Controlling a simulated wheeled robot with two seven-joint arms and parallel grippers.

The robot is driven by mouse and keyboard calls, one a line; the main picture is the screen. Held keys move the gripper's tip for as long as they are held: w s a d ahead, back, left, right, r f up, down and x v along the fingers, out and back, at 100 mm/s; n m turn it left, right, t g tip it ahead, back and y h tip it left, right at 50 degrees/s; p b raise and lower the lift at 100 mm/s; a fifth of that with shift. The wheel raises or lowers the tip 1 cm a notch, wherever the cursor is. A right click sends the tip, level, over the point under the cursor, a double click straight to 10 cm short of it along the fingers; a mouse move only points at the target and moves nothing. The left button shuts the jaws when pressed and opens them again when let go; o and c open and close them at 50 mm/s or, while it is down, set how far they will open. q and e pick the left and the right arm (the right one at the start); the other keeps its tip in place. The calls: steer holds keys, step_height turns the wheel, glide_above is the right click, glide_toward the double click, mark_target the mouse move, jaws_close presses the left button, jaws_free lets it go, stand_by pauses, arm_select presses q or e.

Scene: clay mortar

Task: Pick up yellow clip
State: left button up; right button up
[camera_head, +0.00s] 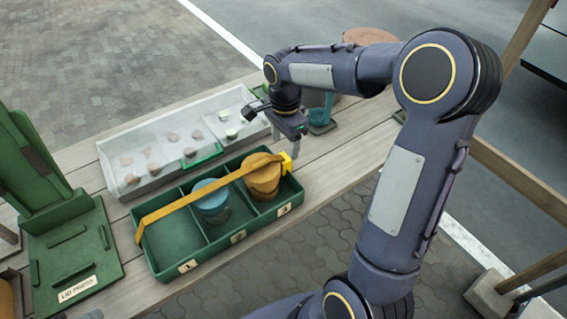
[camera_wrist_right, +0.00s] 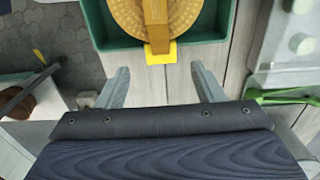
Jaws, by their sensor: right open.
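The yellow clip (camera_head: 286,163) sits on the right end wall of the green three-compartment crate (camera_head: 213,252), at the end of an orange strap (camera_head: 180,206) that runs across the crate top. In the right wrist view the clip (camera_wrist_right: 160,52) shows at the crate's edge, ahead of and between my right gripper's fingers. My right gripper (camera_head: 283,150) is open and empty, beside that end of the crate; its fingertips in the wrist view (camera_wrist_right: 160,76) are spread wider than the clip. My left gripper is not in view.
Compartment 3 holds an orange-lidded jar (camera_head: 264,172) and the middle one a blue-lidded jar (camera_head: 210,195). A white tray (camera_head: 143,190) with small pieces stands behind the crate. A green lid press (camera_head: 75,255) stands at left. A blue jar (camera_head: 319,115) stands behind my right arm.

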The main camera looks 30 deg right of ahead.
steer(key=f, duration=0.5)
steer(key=shift+a+f, duration=0.25)
steer(key=shift+f, duration=0.15)
steer(key=c, duration=1)
steer(key=shift+o, duration=0.2)
step_height(320, 180, up, 10)
step_height(320, 180, up, 5)
steer(key=p, duration=0.5)
glide_above(283, 158)
steer(key=shift+d+f, duration=0.1)
steer(key=shift+f, duration=0.1)
